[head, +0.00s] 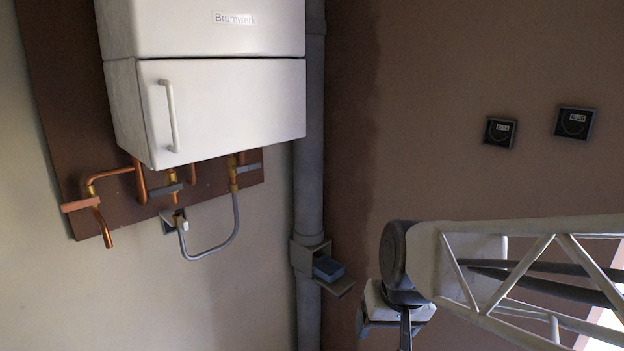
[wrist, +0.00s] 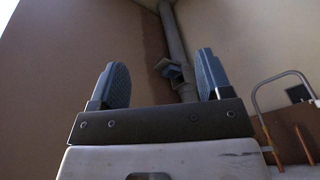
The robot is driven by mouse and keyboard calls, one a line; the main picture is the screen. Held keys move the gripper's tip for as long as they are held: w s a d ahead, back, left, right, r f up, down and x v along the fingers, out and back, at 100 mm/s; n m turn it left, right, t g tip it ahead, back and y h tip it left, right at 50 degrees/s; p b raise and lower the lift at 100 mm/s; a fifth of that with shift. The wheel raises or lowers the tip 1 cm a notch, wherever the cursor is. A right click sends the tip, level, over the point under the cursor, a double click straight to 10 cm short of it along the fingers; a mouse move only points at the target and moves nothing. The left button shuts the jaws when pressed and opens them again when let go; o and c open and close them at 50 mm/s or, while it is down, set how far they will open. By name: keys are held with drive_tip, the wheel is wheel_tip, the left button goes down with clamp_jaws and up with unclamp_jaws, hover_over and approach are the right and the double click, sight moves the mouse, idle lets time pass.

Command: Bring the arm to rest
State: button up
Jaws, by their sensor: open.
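My gripper (wrist: 161,82) shows in the wrist view with its two blue-grey fingers wide apart. Nothing is held between them; only the wall and the pipe behind show in the gap. In the head view my arm (head: 520,270) reaches in from the right edge as a white lattice link. It ends in a dark round joint with a white and dark part below it, apart from the pipe in the picture. The fingertips cannot be made out there.
A white boiler cabinet (head: 225,110) with its door shut hangs at upper left, above copper pipes (head: 140,185) and a grey hose (head: 225,241). A grey pipe (head: 308,180) carries an open box (head: 302,258) with a blue block (head: 328,268).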

drive_tip(key=s+d+r+h, duration=0.1)
drive_tip(key=s+d, duration=0.5)
drive_tip(key=s, duration=0.3)
drive_tip(key=shift+s+d+r+m+h, duration=0.15)
drive_tip(key=shift+s+d+m+h, duration=0.05)
drive_tip(key=shift+s+m+h, duration=0.1)
idle(1.8)
